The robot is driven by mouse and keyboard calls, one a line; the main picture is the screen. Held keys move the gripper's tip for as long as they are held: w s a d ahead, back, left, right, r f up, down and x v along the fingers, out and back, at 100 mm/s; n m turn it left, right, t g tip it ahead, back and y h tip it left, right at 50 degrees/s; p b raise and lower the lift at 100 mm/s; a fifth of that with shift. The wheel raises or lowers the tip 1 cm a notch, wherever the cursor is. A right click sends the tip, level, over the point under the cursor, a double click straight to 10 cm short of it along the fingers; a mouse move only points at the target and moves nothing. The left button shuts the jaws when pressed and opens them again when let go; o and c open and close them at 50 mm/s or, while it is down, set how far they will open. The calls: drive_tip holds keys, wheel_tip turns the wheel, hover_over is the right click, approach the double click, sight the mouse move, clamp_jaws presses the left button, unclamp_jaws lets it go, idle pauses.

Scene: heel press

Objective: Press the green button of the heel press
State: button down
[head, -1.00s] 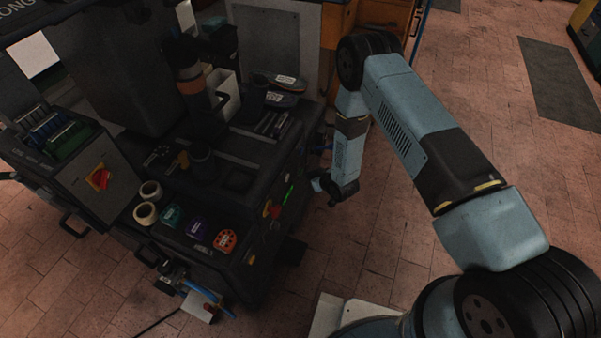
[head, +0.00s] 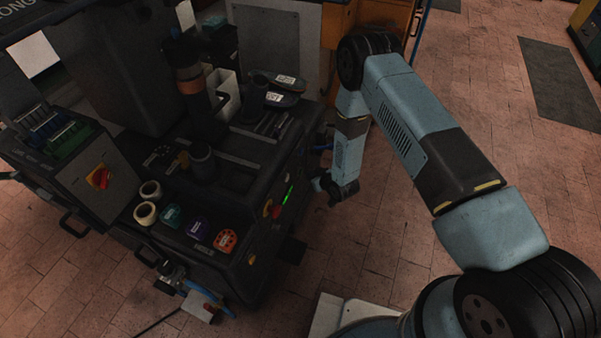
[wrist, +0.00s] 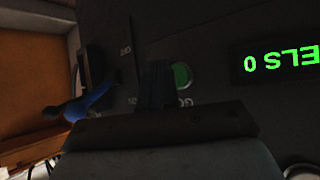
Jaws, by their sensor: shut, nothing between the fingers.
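The heel press (head: 235,215) is a dark machine at the left of the head view. In the wrist view its green button (wrist: 182,76) is a round green disc in a pale ring on the dark panel. My gripper (wrist: 158,72) is shut and empty, with its dark fingers pointing at the panel. The fingertips overlap the left edge of the button in the picture; whether they touch it I cannot tell. In the head view my gripper (head: 318,185) hangs beside the right face of the press. I cannot make out the button there.
A lit green display (wrist: 275,60) sits right of the button. A blue part (wrist: 90,102) lies left of the fingers. A red rotary switch (head: 100,177), tape rolls (head: 146,214) and coloured labelled items (head: 197,230) are on the press.

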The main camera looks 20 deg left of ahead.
drive_tip(key=shift+a, duration=0.15)
idle(0.6)
drive_tip(key=shift+a, duration=0.25)
drive_tip(key=shift+a, duration=0.55)
idle(1.0)
drive_tip(key=shift+d, duration=0.95)
drive_tip(key=shift+s+d, duration=0.15)
drive_tip(key=shift+d, duration=1.1)
drive_tip(key=shift+s+d, duration=0.1)
drive_tip(key=shift+d, duration=1.15)
